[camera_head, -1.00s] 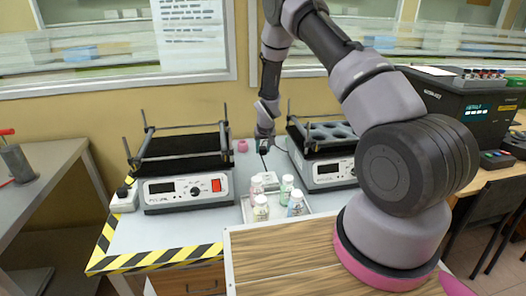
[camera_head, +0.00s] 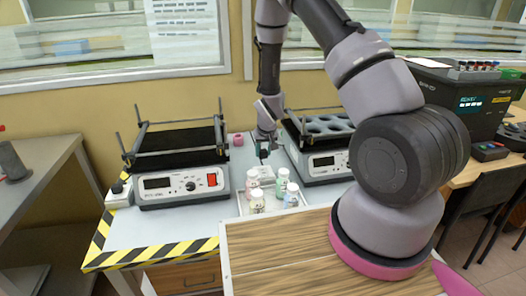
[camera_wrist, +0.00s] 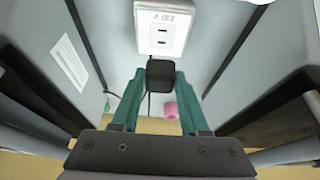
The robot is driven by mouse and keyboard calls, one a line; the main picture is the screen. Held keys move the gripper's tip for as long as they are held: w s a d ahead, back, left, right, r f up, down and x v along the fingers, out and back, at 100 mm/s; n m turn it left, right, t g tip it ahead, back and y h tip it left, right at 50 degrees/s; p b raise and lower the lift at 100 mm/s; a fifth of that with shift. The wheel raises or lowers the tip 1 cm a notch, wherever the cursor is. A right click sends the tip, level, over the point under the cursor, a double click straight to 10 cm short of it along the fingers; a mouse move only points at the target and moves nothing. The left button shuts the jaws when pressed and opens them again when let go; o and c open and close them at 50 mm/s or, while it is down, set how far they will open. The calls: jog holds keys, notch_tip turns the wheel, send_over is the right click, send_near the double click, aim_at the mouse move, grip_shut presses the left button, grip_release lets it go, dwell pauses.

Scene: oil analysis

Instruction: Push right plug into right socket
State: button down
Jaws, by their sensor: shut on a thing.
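My gripper (camera_wrist: 158,100) has green fingers, shut on the black right plug (camera_wrist: 160,74) in the wrist view. The white right socket (camera_wrist: 163,32), with dark slots, lies just beyond the plug. In the head view my gripper (camera_head: 263,152) hangs between the two shakers, behind the bottles. There the plug is too small to make out clearly, and I cannot clearly pick out the right socket.
Several bottles (camera_head: 257,201) stand on a tray in front of my gripper. The left shaker (camera_head: 180,187) and right shaker (camera_head: 326,166) flank it. A pink object (camera_head: 238,140) sits behind. A white socket box (camera_head: 119,194) is at far left.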

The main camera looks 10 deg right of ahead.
aim_at(263, 170)
jog(key=shift+f, duration=0.1)
jog(key=shift+f, duration=2.75)
jog(key=shift+f, duration=0.55)
jog(key=shift+c, duration=1.7)
grip_release()
jog(key=v, duration=1)
jog(key=shift+s+r, duration=0.15)
jog(key=shift+r, duration=0.2)
